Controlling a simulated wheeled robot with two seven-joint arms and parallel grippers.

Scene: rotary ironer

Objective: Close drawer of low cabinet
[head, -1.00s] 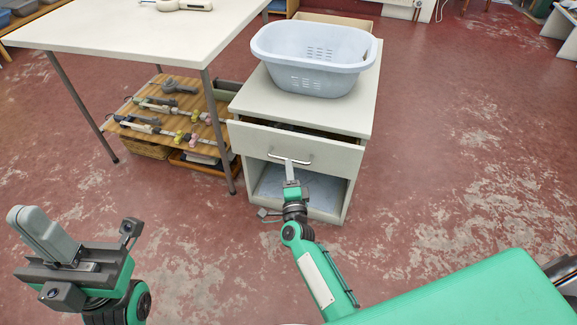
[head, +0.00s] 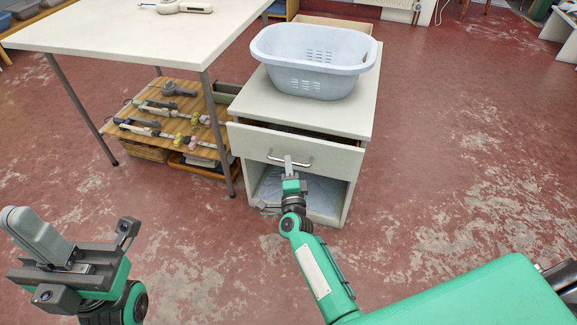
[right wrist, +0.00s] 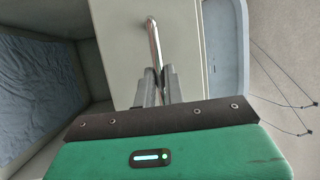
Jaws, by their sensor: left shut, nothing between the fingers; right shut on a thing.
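The low cabinet (head: 352,124) is off-white, with a drawer (head: 335,161) above an open compartment. The drawer stands slightly out, with a dark gap showing behind its front's top edge. My right gripper (head: 288,161) is shut on the drawer's metal bar handle (head: 306,163). In the right wrist view the fingers (right wrist: 155,88) close around the handle (right wrist: 153,45) in front of the pale drawer front (right wrist: 128,50). My left gripper (head: 35,232) is shut and empty over the floor at the lower left, away from the cabinet.
A pale blue laundry basket (head: 310,80) stands on the cabinet. A white table (head: 130,35) with a wooden lower shelf (head: 182,103) holding several tools is close on the left. The red floor is clear to the right.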

